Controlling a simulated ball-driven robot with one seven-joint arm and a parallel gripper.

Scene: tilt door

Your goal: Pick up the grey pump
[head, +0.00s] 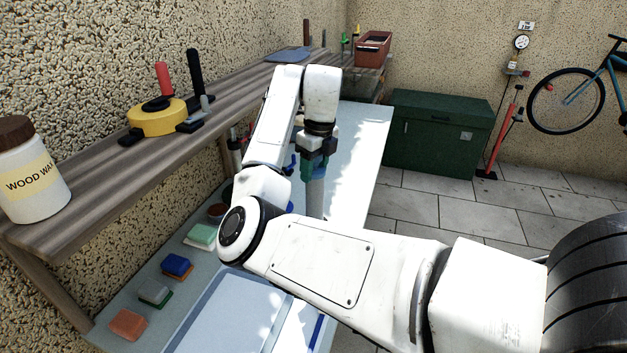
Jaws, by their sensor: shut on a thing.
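My gripper (314,172) points down over the white worktop in the middle of the head view. It is shut on a pale grey upright cylinder, the grey pump (316,198), which shows just below the fingers. The pump's lower end is hidden behind my forearm, so I cannot tell whether it touches the worktop. The fingers look dark teal and cover the pump's top.
A green chest (440,130), a red floor pump (500,135) and a bicycle (567,101) stand behind. The floor at right is clear.

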